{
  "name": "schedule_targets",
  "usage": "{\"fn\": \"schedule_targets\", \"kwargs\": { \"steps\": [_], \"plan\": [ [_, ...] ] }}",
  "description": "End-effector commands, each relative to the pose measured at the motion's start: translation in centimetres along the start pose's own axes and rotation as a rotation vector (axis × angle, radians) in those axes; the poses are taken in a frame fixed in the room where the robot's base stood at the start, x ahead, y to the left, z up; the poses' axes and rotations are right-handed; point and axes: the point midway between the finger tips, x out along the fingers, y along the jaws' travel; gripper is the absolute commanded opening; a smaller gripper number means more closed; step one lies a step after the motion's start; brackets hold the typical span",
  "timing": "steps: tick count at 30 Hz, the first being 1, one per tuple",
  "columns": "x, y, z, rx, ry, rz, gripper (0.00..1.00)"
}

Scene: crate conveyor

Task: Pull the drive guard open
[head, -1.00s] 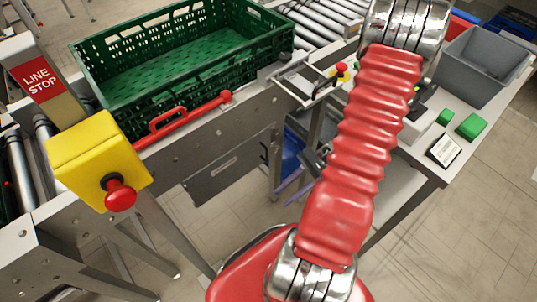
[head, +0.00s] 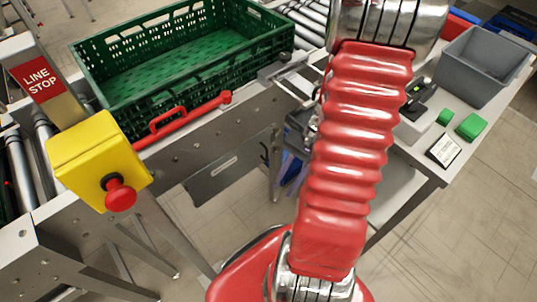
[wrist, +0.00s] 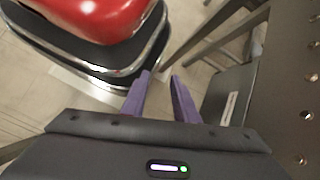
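The drive guard looks to be the grey metal panel (head: 240,178) below the conveyor's side rail, with a slot-like handle on its face. In the wrist view the panel (wrist: 229,92) and its pale handle (wrist: 229,108) are to the right of my fingers. My gripper (wrist: 160,84) has two purple fingers spread apart with only floor visible between them. It is apart from the handle. In the head view my red arm hides most of the gripper.
A green crate (head: 97,72) sits on the conveyor. A red handle bar (head: 190,118) is on the side rail. A yellow stop box (head: 98,158) stands at the left. A side table (head: 420,128) with a grey bin (head: 480,68) is at the right.

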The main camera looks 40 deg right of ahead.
Motion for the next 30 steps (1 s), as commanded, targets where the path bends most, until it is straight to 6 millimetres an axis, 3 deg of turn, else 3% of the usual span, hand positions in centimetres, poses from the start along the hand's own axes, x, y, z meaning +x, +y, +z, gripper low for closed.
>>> {"fn": "schedule_targets", "kwargs": {
  "steps": [30],
  "plan": [
    [-4.5, -3.2, 3.6, -0.321, 0.255, 0.199, 0.27]
  ]
}}
